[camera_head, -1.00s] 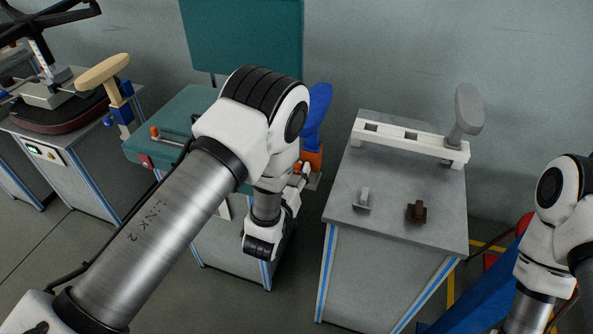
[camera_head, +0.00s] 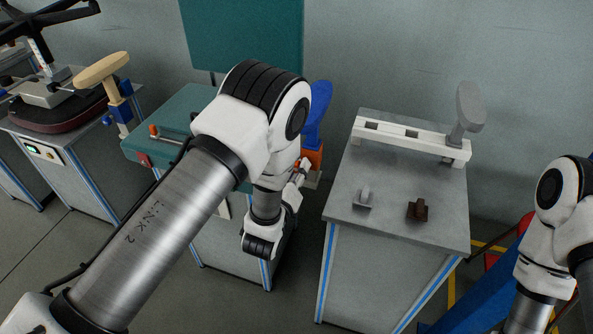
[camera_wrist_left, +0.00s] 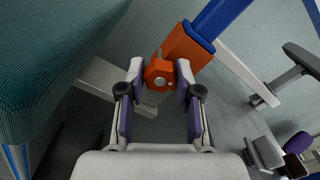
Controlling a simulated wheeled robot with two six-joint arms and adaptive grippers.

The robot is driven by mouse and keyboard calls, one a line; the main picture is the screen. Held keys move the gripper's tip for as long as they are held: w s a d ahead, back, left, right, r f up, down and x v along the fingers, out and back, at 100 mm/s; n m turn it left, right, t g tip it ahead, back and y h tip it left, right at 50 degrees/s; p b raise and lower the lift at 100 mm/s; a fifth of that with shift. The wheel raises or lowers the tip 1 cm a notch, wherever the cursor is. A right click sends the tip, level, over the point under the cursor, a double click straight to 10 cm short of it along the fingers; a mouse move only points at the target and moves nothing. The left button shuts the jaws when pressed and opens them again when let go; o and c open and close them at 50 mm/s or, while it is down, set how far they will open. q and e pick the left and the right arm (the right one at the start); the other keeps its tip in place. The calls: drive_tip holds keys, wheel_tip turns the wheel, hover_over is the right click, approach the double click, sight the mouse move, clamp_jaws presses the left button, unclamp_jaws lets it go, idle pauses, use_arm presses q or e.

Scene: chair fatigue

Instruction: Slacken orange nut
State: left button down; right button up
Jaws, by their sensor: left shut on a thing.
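The orange nut (camera_wrist_left: 159,74) sits in the upper middle of the left wrist view, in front of an orange block (camera_wrist_left: 186,48) on a blue post (camera_wrist_left: 218,18). My left gripper (camera_wrist_left: 159,72) is shut on the nut, with one finger on each side. In the head view my left gripper (camera_head: 300,172) is beside the orange block (camera_head: 313,157) below the blue post (camera_head: 318,112); my arm hides much of it, and I cannot make out the nut there. My right arm shows at the right edge, but its gripper is out of view.
A grey table (camera_head: 385,185) on the right holds a white rail (camera_head: 410,138) with a grey paddle (camera_head: 467,108), a small grey bracket (camera_head: 363,198) and a brown part (camera_head: 418,209). A teal bench (camera_head: 165,135) lies behind my left arm. A tan-topped post (camera_head: 103,72) stands further left.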

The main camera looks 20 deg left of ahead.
use_arm(q)
drive_tip(key=n, duration=0.3)
drive_tip(key=shift+n, duration=0.3)
drive_tip(key=n, duration=0.3)
drive_tip(key=shift+r+n+b, duration=0.1)
drive_tip(key=shift+n+b, duration=0.2)
drive_tip(key=shift+b, duration=0.05)
drive_tip(key=n, duration=0.3)
drive_tip(key=shift+n, duration=0.4)
drive_tip(key=n, duration=0.3)
drive_tip(key=shift+r+n, duration=0.1)
drive_tip(key=shift+n, duration=0.2)
drive_tip(key=n+p, duration=0.1)
drive_tip(key=n, duration=0.4)
drive_tip(key=n+p, duration=0.1)
drive_tip(key=n, duration=0.4)
drive_tip(key=shift+n, duration=0.4)
